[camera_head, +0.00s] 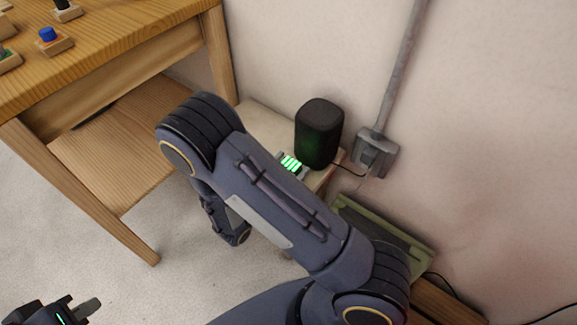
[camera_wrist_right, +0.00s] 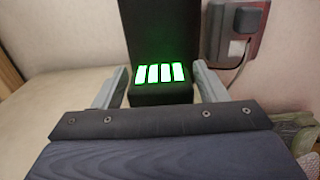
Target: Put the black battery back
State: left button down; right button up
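A dark block with several lit green bars, which looks like the black battery (camera_wrist_right: 160,94), stands in front of a taller black unit (camera_wrist_right: 160,30). Its green bars also show in the head view (camera_head: 291,163), beside the rounded black unit (camera_head: 318,133). My right gripper (camera_wrist_right: 160,76) has one finger on each side of the block, tips close to its sides. I cannot tell whether they touch it. In the head view my right arm hides most of that gripper. My left gripper (camera_head: 82,310) is at the bottom left, partly cut off, away from the block.
A wall socket (camera_head: 376,152) with a plug and cable is right of the black unit. A wooden table (camera_head: 110,65) with small coloured parts stands at the upper left. A greenish tray or box (camera_head: 385,230) lies lower right. The wall is close behind.

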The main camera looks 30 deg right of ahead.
jog(key=shift+o, duration=0.8)
jog(key=shift+r, duration=0.35)
jog(key=p+v, duration=0.2)
jog(key=v, duration=0.9)
jog(key=s+d+r+m+g+y, duration=0.7)
jog(key=s+m+g+y, duration=0.3)
jog(key=m+y, duration=0.25)
notch_tip(320, 180, up, 9)
jog(key=s+a+m+t+y, duration=0.1)
jog(key=s+m+t+y, duration=0.1)
jog(key=m+t+y, duration=0.6)
jog(key=m, duration=0.3)
jog(key=shift+s+m+t, duration=0.35)
jog(key=shift+s+t, duration=0.05)
